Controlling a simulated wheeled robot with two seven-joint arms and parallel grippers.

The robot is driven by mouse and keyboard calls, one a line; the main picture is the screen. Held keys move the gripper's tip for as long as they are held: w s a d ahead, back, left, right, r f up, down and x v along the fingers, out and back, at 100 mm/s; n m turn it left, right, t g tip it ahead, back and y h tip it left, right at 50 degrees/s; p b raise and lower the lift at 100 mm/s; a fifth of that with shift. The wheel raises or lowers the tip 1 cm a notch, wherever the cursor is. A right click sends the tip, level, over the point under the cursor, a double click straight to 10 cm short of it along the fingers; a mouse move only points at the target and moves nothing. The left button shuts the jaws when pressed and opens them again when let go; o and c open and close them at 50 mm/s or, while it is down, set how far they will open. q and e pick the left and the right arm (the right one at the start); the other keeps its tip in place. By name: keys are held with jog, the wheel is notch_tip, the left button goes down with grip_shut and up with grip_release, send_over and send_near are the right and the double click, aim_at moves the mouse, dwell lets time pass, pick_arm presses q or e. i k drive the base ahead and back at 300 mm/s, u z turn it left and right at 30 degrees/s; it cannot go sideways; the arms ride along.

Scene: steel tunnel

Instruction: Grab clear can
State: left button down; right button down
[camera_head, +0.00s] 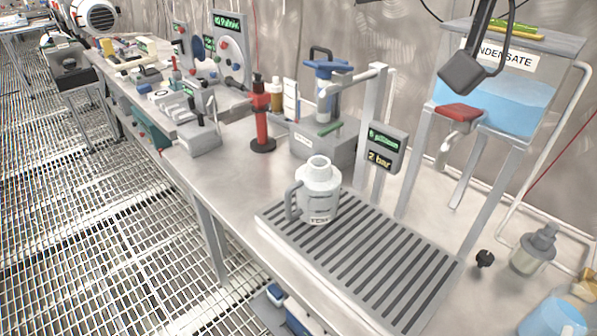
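A see-through container with blue liquid (553,318) shows at the bottom right corner, cut off by the picture's lower edge. It looks like the clear can, but no label on it can be read. A brownish fitting (584,284) is beside its top. A pale grey can with a side handle and an open neck (319,190) stands upright on the slotted grate (385,268). Neither of my grippers is in view.
A tank marked CONDENSATE (485,105) stands on a frame at the right, with a dark hanging jointed piece (463,73) before it. A grey metal fitting (534,248) and a black knob (485,258) are near the clear container. A red stand (261,118) is farther back.

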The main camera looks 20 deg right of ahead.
aim_at(317, 185)
jog(key=k, duration=1.5)
